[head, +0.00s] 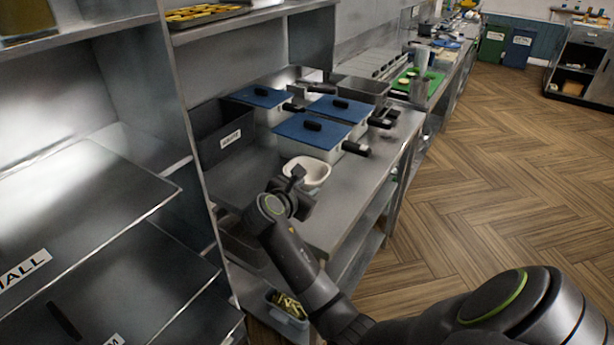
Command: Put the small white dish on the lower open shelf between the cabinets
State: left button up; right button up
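The small white dish (318,172) is on or just above the steel counter (345,200), in front of the blue-lidded containers. My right gripper (298,178) is at the near left rim of the dish, with a dark finger overlapping the rim. Whether the fingers are closed on the rim is too small to tell, and the gripper hides part of the dish. An open shelf (372,222) shows under the counter along its right side, mostly hidden by the counter. My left gripper is not in view.
Several white containers with blue lids (312,129) stand behind the dish. A grey tub (288,318) with yellowish pieces sits low beside my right arm. Steel shelving (85,205) fills the left. The wooden floor (480,190) at right is clear.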

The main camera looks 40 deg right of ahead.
aim_at(320, 182)
jog(key=p+x, duration=0.1)
jog(key=x, duration=0.8)
jog(key=shift+w+d+f, duration=0.15)
jog(key=shift+w+d, duration=0.05)
jog(key=shift+d, duration=0.1)
grip_shut()
